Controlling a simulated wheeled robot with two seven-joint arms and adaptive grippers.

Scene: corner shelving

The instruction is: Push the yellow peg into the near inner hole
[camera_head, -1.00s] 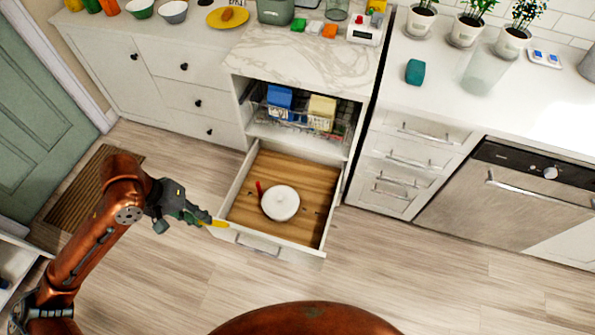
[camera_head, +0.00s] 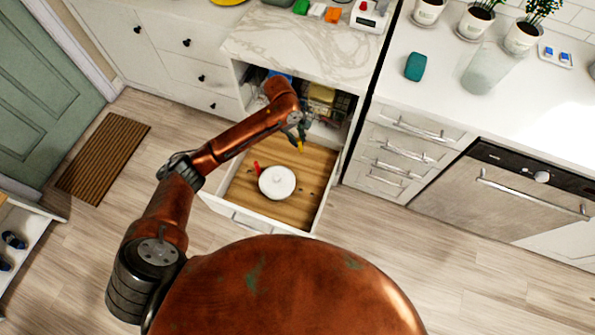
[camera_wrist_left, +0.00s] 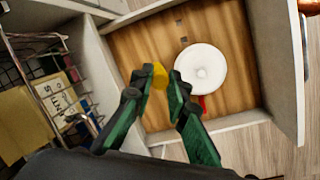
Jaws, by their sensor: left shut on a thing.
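My left gripper (camera_head: 297,134) is over the back part of the open drawer, its fingers pointing down. It is shut on the yellow peg (camera_head: 300,146), which sticks out below the fingertips. In the left wrist view the yellow peg (camera_wrist_left: 160,75) sits between the green-and-black fingers. The drawer's wooden floor (camera_head: 250,197) carries a white round lidded thing (camera_head: 277,182) and a red peg (camera_head: 257,166) beside it. Small dark squares, seemingly holes (camera_wrist_left: 183,40), show in the wood in the left wrist view. The peg appears above the wood; its exact height is unclear. My right gripper is out of view.
The drawer's front wall (camera_head: 259,226) and side walls bound the space. Just above the drawer is an open shelf with a wire basket (camera_wrist_left: 45,65) and boxes, close to my left arm. The marble counter (camera_head: 290,38) is above it. Free floor lies right of the drawer.

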